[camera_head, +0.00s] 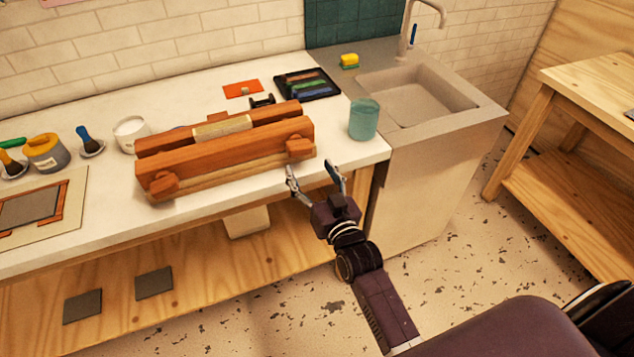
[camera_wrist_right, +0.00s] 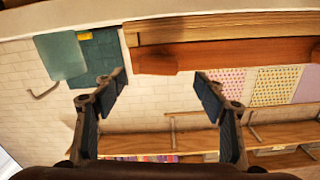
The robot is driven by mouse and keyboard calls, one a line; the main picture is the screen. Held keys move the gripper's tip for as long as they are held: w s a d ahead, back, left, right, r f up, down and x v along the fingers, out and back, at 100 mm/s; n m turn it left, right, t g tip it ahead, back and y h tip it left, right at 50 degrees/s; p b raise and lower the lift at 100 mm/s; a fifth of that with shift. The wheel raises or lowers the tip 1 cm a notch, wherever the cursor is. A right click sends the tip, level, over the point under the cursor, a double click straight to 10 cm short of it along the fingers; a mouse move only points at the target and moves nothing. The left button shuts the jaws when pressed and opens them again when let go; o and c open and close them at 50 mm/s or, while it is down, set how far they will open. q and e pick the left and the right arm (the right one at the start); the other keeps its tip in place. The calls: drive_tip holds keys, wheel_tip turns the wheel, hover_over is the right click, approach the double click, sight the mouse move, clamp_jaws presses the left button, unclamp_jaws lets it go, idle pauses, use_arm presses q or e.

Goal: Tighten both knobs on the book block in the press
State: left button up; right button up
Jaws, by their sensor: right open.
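A wooden press (camera_head: 220,160) lies on the white counter, with a pale book block (camera_head: 222,127) between its two reddish beams. The left knob (camera_head: 165,184) and the right knob (camera_head: 300,147) stick out from its front beam. My right gripper (camera_head: 313,172) is open and empty, just in front of and below the right knob, apart from it. In the right wrist view, the press beam (camera_wrist_right: 225,56) runs across the top, and the knob (camera_wrist_right: 155,66) shows near the gap between the open fingers (camera_wrist_right: 163,88). My left gripper is out of view.
A teal cup (camera_head: 364,119) stands right of the press near the counter's edge. A white jar (camera_head: 131,133), brushes and a glue pot (camera_head: 46,152) stand left. A dark tray (camera_head: 307,84) lies behind, and a sink (camera_head: 420,95) is at right. Space before the counter is free.

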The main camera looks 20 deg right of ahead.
drive_tip(key=s, duration=0.4)
drive_tip(key=shift+s, duration=0.25)
